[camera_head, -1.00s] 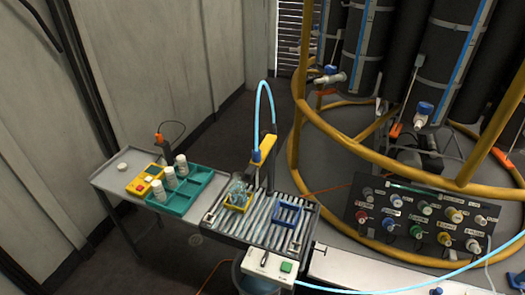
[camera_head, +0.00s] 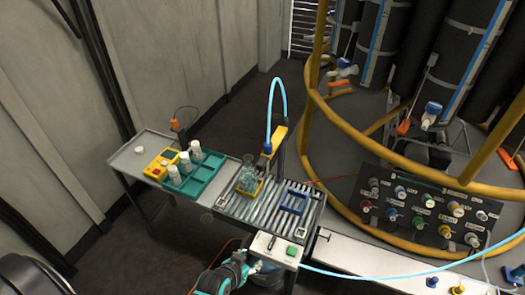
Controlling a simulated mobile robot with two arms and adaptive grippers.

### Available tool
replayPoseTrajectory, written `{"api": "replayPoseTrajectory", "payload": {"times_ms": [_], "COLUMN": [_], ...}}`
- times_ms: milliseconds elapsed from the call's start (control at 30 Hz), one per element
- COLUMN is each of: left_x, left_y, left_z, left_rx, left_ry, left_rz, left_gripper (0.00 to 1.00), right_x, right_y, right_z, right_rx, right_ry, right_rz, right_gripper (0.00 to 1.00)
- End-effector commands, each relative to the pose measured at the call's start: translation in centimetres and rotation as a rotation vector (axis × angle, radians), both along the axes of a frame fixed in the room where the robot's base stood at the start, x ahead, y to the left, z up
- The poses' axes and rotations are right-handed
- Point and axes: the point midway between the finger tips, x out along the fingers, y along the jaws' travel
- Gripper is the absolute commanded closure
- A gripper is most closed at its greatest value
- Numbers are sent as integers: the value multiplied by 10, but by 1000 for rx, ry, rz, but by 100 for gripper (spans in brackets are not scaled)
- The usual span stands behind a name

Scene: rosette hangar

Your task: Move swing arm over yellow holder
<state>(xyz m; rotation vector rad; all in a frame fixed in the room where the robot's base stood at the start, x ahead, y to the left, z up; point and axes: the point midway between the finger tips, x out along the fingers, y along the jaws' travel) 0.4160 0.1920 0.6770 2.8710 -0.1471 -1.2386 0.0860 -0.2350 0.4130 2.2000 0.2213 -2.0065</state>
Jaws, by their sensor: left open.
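The yellow swing arm (camera_head: 279,137) sits on an upright post behind the grooved rack. A blue hose loops up from it, and its blue nozzle (camera_head: 267,149) points down. The yellow holder (camera_head: 242,190) stands on the rack's left part with a clear glass vessel (camera_head: 248,174) in it. In the picture the nozzle is above and slightly right of the holder; I cannot tell whether it is directly over it. My left gripper (camera_head: 259,267) is low at the front, near the white control box, open and apart from the swing arm. My right gripper is not in view.
A blue holder (camera_head: 294,201) stands on the rack's right. A teal tray (camera_head: 194,174) with white bottles and a yellow device (camera_head: 161,164) are on the left table. A white box (camera_head: 276,247) with a green button is in front. Yellow rails (camera_head: 387,141) stand at right.

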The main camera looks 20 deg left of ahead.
Motion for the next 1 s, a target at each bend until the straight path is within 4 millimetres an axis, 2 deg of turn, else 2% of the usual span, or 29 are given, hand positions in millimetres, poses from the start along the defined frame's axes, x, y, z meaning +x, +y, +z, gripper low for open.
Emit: {"api": "replayPoseTrajectory", "payload": {"times_ms": [33, 67, 100, 200, 300, 400, 500, 667, 1000], "left_x": [18, 26, 34, 43, 43, 41, 41, 56, 123], "left_y": [6, 10, 15, 27, 36, 41, 43, 42, 40], "left_z": [60, 88, 124, 204, 262, 294, 306, 302, 275], "left_rx": [-7, -7, -7, -1, 9, 19, 23, 22, 20], "left_ry": [-77, -116, -166, -274, -354, -400, -418, -422, -421], "left_rz": [14, 22, 29, 43, 53, 56, 57, 58, 58], "left_gripper": [56, 56, 56, 56, 56, 56, 56, 56, 56], "right_x": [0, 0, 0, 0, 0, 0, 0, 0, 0], "right_y": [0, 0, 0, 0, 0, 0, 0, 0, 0], "right_z": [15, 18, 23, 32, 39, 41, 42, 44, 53], "right_rx": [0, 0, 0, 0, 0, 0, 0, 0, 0], "right_ry": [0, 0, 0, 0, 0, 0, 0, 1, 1], "right_rz": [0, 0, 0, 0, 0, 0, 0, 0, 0], "right_gripper": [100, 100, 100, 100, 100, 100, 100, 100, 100]}}
